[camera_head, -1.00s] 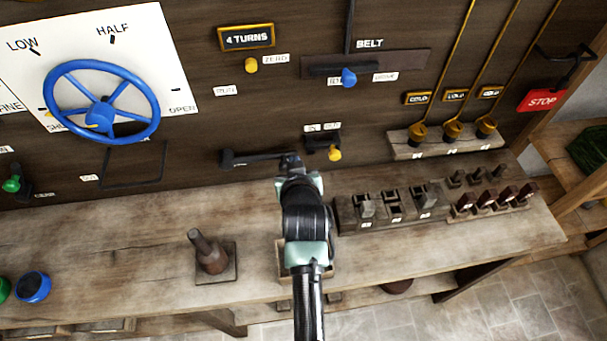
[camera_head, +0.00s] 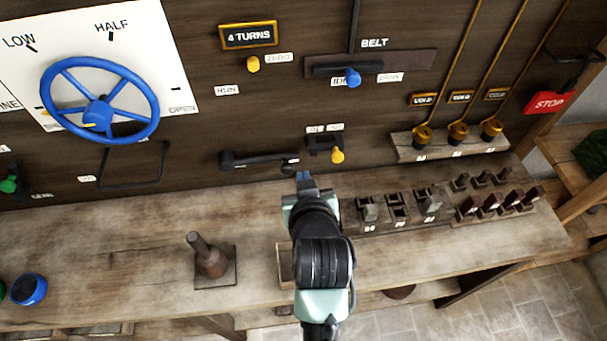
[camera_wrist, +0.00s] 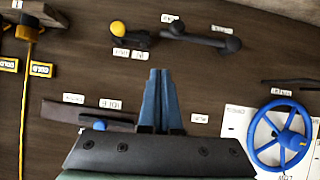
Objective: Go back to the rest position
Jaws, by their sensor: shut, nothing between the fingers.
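My gripper (camera_head: 304,180) is in the middle of the head view, above the wooden bench (camera_head: 150,235) and in front of the dark panel. Its blue fingers are together and empty; they also show in the wrist view (camera_wrist: 159,75), pointing at bare panel. A black crank handle (camera_head: 258,161) on the panel is just above and left of the fingertips, apart from them. It also shows in the wrist view (camera_wrist: 203,38). A yellow-knobbed lever (camera_head: 337,156) is just right of it.
A blue handwheel (camera_head: 100,100) is at the left. A blue-knobbed belt lever (camera_head: 352,78) is above. A brown lever on a square base (camera_head: 210,258) stands on the bench left of my arm. Several switches (camera_head: 398,208) are right of it. A red stop sign (camera_head: 549,103) hangs at right.

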